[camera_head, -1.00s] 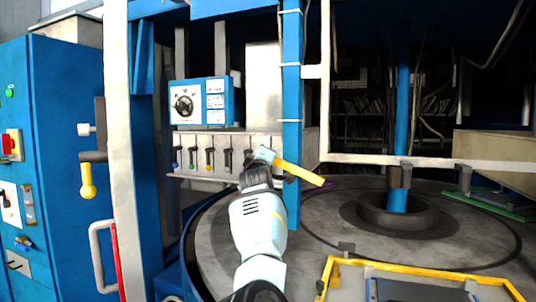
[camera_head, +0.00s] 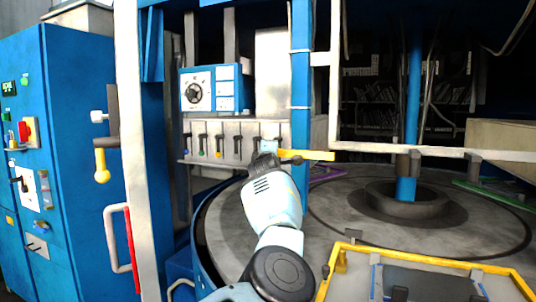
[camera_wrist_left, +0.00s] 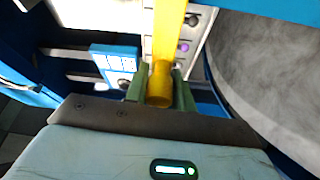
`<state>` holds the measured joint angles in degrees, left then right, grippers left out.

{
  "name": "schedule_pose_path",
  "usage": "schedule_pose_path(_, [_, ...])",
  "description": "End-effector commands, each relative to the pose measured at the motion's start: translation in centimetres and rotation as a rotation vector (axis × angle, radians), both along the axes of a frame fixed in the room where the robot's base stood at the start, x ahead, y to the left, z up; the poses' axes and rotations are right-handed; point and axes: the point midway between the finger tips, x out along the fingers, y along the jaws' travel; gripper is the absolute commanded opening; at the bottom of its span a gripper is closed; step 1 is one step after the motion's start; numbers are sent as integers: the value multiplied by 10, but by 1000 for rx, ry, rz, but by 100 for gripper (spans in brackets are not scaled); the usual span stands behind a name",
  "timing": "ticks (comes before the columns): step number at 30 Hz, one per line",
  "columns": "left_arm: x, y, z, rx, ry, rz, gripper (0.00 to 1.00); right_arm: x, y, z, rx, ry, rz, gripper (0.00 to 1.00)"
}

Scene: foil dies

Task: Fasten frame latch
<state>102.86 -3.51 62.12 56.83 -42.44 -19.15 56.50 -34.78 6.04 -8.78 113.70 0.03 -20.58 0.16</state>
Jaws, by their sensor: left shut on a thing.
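A yellow bar (camera_head: 318,155) lies level in the head view, near the blue upright of the frame and pointing right from my left gripper (camera_head: 270,152). In the left wrist view the same bar (camera_wrist_left: 170,30) ends in a round yellow knob. My left gripper (camera_wrist_left: 160,88) is shut on this knob end, with green fingers on both sides. The bar's far end is cut off in the wrist view, so I cannot tell there what it joins. Another yellow handle (camera_head: 101,165) hangs down beside the white post at left. My right gripper is not in view.
A round grey turntable (camera_head: 335,225) lies right of my arm. A yellow-edged frame (camera_head: 420,260) stands at front right. A row of levers (camera_head: 235,145) and a blue dial box (camera_head: 208,90) are behind. A blue cabinet (camera_head: 75,180) fills the left.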

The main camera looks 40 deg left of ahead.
Motion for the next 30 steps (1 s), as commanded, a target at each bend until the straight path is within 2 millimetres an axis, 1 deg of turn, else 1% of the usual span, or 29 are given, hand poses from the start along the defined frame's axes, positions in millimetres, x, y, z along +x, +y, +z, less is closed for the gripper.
schedule_pose_path(5, [0,0,-2,-1,2,0,0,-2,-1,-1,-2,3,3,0])
schedule_pose_path(6, [0,0,-2,-1,2,0,30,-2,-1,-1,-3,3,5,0])
schedule_pose_path(9, [0,0,-2,-1,1,0,43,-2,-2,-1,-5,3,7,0])
schedule_pose_path(10, [0,0,-1,0,1,0,45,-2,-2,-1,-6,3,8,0])
schedule_pose_path(22, [-3,-3,-1,2,3,0,45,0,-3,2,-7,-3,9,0])
schedule_pose_path(26, [-11,-9,0,2,1,3,45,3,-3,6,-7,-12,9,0])
schedule_pose_path(30, [-24,-20,0,1,-3,1,45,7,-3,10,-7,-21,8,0])
